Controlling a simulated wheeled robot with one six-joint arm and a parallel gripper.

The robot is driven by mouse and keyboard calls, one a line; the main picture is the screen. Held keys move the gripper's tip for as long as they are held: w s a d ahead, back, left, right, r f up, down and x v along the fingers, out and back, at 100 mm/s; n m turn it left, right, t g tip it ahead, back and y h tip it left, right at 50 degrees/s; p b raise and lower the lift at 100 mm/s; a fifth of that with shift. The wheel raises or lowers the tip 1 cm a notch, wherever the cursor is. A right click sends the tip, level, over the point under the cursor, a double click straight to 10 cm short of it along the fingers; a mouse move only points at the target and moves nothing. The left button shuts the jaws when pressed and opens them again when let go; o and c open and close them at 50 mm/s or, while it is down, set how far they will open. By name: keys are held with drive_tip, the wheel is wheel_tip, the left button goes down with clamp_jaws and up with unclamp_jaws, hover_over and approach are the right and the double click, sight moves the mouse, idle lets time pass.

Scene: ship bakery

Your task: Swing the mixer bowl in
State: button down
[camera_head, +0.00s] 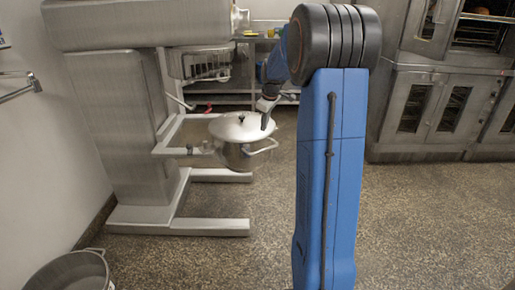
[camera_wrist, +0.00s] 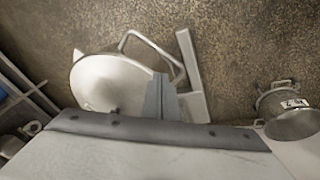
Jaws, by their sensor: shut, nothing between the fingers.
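The mixer (camera_head: 110,90) is a big grey machine at the left of the head view. Its bowl (camera_head: 238,158), steel with a pale lid (camera_head: 232,126), sits swung out to the right of the bowl frame (camera_head: 172,150), clear of the mixer head. A loop handle (camera_head: 264,148) sticks out on the bowl's right side. In the wrist view the lid (camera_wrist: 95,88) and the loop handle (camera_wrist: 150,42) show. My gripper (camera_head: 265,122) is shut and empty at the bowl's right rim; in the wrist view its fingers (camera_wrist: 160,97) overlap the lid's edge. Contact cannot be told.
A mixer foot (camera_head: 215,227) runs along the floor below the bowl. An open pot (camera_head: 70,275) stands on the floor at the lower left and shows in the wrist view (camera_wrist: 290,122). Ovens (camera_head: 440,110) stand at the right. The floor between is clear.

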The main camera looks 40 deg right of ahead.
sight(257, 147)
drive_tip(key=w+f+m, duration=0.1)
drive_tip(key=f+m, duration=0.1)
drive_tip(key=f, duration=0.2)
drive_tip(key=w+f+m, duration=0.2)
drive_tip(key=f+m, duration=0.1)
drive_tip(key=f, duration=0.2)
drive_tip(key=w+f+m, duration=0.1)
drive_tip(key=f+m, duration=0.2)
drive_tip(key=f, duration=0.2)
drive_tip(key=shift+w+a+t, duration=0.2)
drive_tip(key=shift+w+t, duration=0.1)
drive_tip(key=shift+w, duration=0.1)
